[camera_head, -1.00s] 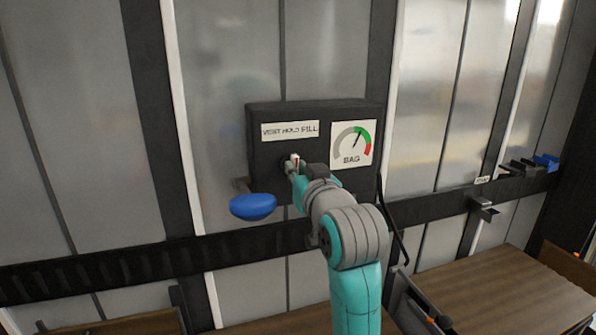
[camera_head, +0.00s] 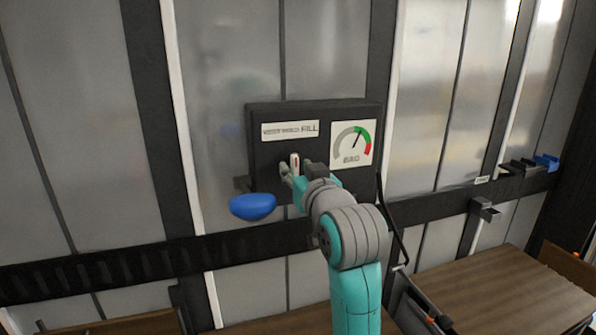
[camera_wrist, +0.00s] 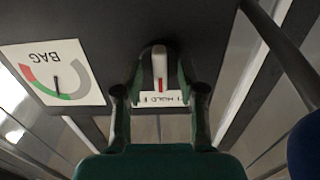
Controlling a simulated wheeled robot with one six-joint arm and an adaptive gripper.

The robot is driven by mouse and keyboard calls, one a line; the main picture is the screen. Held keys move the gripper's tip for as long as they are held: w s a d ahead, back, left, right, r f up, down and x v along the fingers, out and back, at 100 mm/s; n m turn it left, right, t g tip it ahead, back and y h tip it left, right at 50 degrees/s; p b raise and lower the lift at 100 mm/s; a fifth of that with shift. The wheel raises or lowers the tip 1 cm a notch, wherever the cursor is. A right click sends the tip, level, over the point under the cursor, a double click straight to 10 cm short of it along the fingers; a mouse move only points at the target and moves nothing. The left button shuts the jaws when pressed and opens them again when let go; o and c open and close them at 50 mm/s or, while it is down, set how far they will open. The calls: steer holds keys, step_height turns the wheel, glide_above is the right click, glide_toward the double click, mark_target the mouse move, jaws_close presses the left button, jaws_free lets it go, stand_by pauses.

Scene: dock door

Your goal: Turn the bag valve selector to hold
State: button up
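The valve selector is a white lever with a red line (camera_head: 295,162) on the dark panel (camera_head: 262,160), under a label strip (camera_head: 290,131) reading vent, hold and fill. It stands upright, pointing at the middle of the strip. In the wrist view the selector (camera_wrist: 160,68) points at the hold lettering on the label (camera_wrist: 160,98); the outer words are hidden behind the fingers. My gripper (camera_head: 298,170) is at the panel, with one finger on each side of the lever. In the wrist view the fingers (camera_wrist: 161,82) are spread, with gaps to the lever.
A bag gauge (camera_head: 352,143) sits right of the label, its needle in the green. A blue knob handle (camera_head: 253,206) sticks out just left of and below my gripper. A dark rail (camera_head: 120,268) crosses the wall below. A dark hose (camera_head: 398,235) hangs at right.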

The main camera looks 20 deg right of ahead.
steer(key=s, duration=0.7)
steer(key=shift+s, duration=0.25)
steer(key=s+f+g, duration=0.1)
steer(key=s+f, duration=0.3)
steer(key=f, duration=0.9)
steer(key=s+f, duration=0.4)
steer(key=f, duration=0.9)
steer(key=s+f+g, duration=0.1)
steer(key=s+f, duration=0.9)
steer(key=s, duration=0.2)
steer(key=s+f, duration=0.2)
steer(key=s, duration=1)
steer(key=s+f+g, duration=0.1)
steer(key=s, duration=1.2)
steer(key=shift+f, duration=0.4)
